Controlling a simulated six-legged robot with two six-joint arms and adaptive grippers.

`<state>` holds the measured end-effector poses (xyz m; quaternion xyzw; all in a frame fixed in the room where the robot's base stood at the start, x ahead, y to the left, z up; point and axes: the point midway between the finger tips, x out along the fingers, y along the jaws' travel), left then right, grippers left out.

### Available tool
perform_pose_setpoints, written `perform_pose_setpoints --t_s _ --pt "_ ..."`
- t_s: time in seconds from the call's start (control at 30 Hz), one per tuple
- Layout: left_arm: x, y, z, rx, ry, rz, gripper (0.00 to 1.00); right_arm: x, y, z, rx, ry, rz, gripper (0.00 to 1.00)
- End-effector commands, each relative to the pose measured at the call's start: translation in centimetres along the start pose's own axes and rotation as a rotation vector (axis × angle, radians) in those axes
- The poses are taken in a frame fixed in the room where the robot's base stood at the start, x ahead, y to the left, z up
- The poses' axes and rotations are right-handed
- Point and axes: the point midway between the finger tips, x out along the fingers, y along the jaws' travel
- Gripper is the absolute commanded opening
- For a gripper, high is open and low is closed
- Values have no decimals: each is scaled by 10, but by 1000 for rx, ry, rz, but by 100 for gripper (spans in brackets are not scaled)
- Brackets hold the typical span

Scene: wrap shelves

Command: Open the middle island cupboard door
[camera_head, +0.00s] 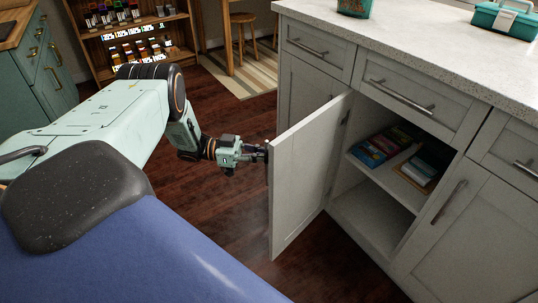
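The middle cupboard door (304,178) of the white island stands wide open, hinged at its left side and swung out to the left. Its inner face is towards me, and its outer face and any handle there are hidden. The open cupboard (372,212) shows one shelf with several colourful packets or books (385,146) on it. My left gripper (262,153) is at the outer side of the door, just left of its edge. The door hides its fingertips, so I cannot tell whether they hold a handle. My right gripper is not in view.
Drawers (400,95) above the cupboard are shut, and the right cupboard door (470,235) is shut. A teal box (503,19) and a teal container (354,8) stand on the worktop (430,40). Wooden floor (225,222) lies clear left of the door. Shelves (130,30) stand behind.

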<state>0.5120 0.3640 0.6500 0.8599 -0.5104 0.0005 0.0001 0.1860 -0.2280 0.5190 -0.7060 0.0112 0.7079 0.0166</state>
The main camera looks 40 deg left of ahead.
Motion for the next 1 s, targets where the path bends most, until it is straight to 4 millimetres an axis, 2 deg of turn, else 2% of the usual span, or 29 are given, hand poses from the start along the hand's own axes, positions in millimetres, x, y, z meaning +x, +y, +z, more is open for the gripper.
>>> perform_pose_setpoints --t_s 0.07,0.1,0.37,0.73,0.87,1.0 --pt "-4 5 4 -13 -5 5 0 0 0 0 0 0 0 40" --pt "-4 5 4 -13 -5 5 10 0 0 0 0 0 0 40" --pt "-3 3 3 -8 -5 5 32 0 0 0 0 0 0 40" --pt "-8 0 2 -3 -4 2 32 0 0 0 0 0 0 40" --pt "-25 0 2 -4 -4 0 32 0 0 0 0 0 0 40" --pt "-54 0 3 -3 -7 1 32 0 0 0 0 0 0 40"
